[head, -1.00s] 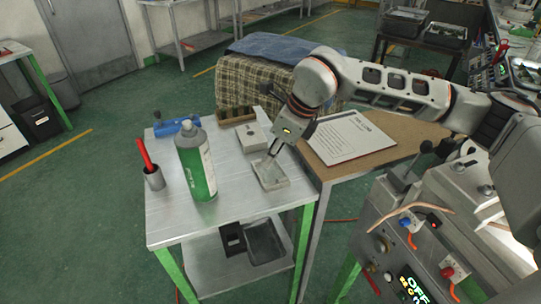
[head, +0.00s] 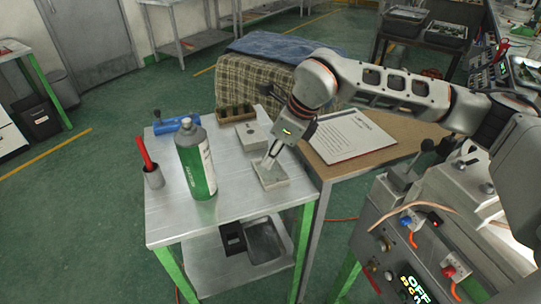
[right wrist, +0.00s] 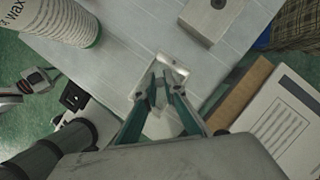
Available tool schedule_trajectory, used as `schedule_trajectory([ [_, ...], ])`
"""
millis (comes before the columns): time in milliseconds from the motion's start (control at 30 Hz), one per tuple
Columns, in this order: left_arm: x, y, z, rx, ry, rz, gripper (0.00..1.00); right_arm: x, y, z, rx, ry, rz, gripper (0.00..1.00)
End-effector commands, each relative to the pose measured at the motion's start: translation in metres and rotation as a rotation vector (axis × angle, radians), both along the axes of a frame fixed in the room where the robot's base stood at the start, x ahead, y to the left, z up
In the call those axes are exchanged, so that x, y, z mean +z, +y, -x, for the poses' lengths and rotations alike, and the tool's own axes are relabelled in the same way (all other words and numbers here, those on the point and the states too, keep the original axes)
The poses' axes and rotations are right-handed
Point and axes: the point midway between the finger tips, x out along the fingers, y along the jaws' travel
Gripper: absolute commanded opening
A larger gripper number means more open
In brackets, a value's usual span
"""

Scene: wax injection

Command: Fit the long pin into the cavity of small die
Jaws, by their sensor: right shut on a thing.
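The small die (head: 274,181) is a light grey square block with a shallow cavity, lying near the right edge of the metal table. My right gripper (head: 267,163) points down over it, its fingertips at or just above its top face. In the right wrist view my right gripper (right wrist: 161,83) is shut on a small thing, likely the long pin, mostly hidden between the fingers. Part of the die shows around the fingers. I cannot tell whether the pin touches the cavity.
Another grey block with a hole (head: 251,137) lies behind the die. A green wax can (head: 196,165), a cup with a red-handled tool (head: 153,178), a blue device (head: 172,126) and a wooden box (head: 236,115) stand on the table. A paper sheet (head: 350,138) lies on the brown tabletop at right.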

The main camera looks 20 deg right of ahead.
Motion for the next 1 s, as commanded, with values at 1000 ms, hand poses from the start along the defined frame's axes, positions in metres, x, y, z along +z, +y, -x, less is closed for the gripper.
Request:
schedule_trajectory([
  [1000,-0.0079,0.0007,0.0023,-0.001,0.007,-0.002,0.00,-0.0059,-0.0017,0.0009,0.000,-0.001,0.000,0.29],
])
